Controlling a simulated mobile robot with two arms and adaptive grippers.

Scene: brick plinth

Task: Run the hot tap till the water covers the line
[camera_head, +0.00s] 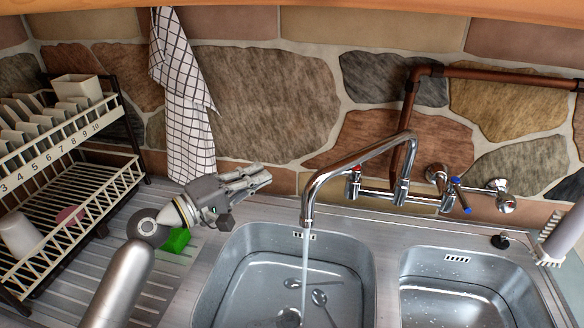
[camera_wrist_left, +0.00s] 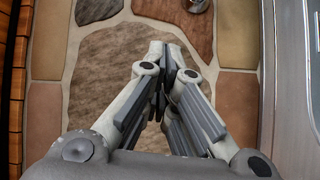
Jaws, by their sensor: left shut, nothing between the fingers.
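The chrome mixer tap (camera_head: 400,190) is fixed on the stone wall, its spout (camera_head: 309,205) reaching over the left basin (camera_head: 228,262). The hot tap (camera_head: 355,182) has a red mark and sits on the left; a blue-marked lever (camera_head: 460,194) is on the right. A stream of water (camera_head: 305,262) runs from the spout into the left basin. I cannot make out a fill line or a clear water level. My left gripper (camera_head: 264,176) is shut and empty, left of the hot tap and apart from it; its closed fingers also show in the wrist view (camera_wrist_left: 163,62). My right gripper is not in view.
A dish rack (camera_head: 75,150) with plates and cups stands at the left. A checked towel (camera_head: 185,100) hangs behind my arm. A green sponge (camera_head: 177,240) lies on the drainer. Spoons (camera_head: 320,297) lie in the left basin. The right basin (camera_head: 465,290) holds no visible objects.

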